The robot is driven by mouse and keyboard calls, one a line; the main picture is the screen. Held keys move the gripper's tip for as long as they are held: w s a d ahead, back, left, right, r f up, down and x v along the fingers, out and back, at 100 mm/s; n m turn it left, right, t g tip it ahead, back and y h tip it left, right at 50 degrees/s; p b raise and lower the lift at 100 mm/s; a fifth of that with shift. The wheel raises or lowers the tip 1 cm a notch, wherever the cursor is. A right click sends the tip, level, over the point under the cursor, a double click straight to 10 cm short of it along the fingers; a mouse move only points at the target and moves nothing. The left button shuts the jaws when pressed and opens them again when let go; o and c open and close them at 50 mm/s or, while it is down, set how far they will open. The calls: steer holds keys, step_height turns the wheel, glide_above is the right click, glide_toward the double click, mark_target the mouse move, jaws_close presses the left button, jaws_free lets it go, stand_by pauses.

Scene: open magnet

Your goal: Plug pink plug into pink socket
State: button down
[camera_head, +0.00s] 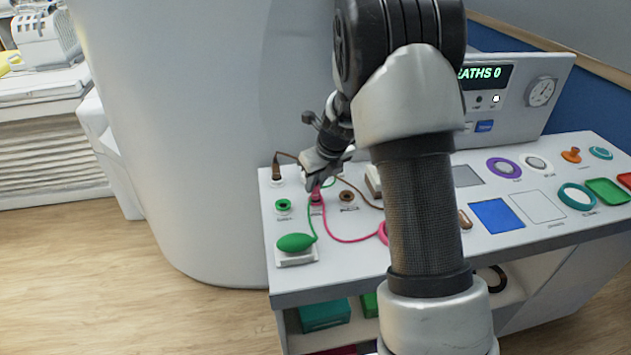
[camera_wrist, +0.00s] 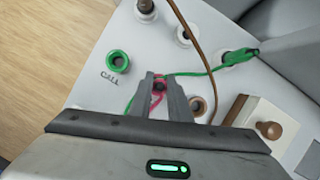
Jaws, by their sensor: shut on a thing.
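My gripper (camera_head: 317,183) is at the left end of the white counter, pointing down. It is shut on the pink plug (camera_head: 316,196), which stands at the counter's row of sockets. In the wrist view the fingertips (camera_wrist: 159,82) close around the plug, which shows only as a small dark and pink patch between them. The pink cord (camera_head: 345,240) loops from the plug to the right across the counter. The pink socket is not clearly seen; the plug and fingers cover that spot. I cannot tell whether the plug is seated or just above.
A green socket (camera_wrist: 117,62) marked CALL lies left of the fingers, a brown socket (camera_wrist: 198,106) right. A brown plug (camera_head: 277,171) and a green plug (camera_wrist: 240,56) stand nearby with cords. A green bulb (camera_head: 295,242) lies in front. A knobbed block (camera_wrist: 257,122) is close on the right.

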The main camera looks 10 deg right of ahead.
steer(key=c, duration=1.6)
jaws_free()
steer(key=shift+r, duration=0.1)
steer(key=s+r+n+p, duration=0.2)
steer(key=s+r, duration=0.2)
steer(key=r, duration=0.4)
steer(key=s+d+r+n+p, duration=0.1)
steer(key=s+r+n, duration=0.1)
steer(key=s+r, duration=0.35)
steer(key=s+r+n+p, duration=0.2)
steer(key=r, duration=0.7)
steer(key=s+r+n+p, duration=0.1)
steer(key=s+r+n, duration=0.2)
steer(key=s+n, duration=0.4)
steer(key=s+r+n+t+h+p, duration=0.1)
steer(key=s+r+n+p, duration=0.1)
steer(key=s+n, duration=0.6)
steer(key=s+a+r+n+p, duration=0.1)
steer(key=s+r+n+p, duration=0.1)
steer(key=s+r+n, duration=0.2)
steer(key=shift+s+r+n+t+h, duration=0.15)
steer(key=shift+s+n, duration=0.4)
steer(key=shift+n, duration=0.5)
steer(key=shift+s+n+t+h, duration=0.1)
steer(key=shift+s+n, duration=0.5)
steer(key=shift+n, duration=0.5)
steer(key=shift+s+r+n+t+h, duration=0.15)
steer(key=shift+s+n, duration=0.4)
steer(key=shift+n, duration=0.5)
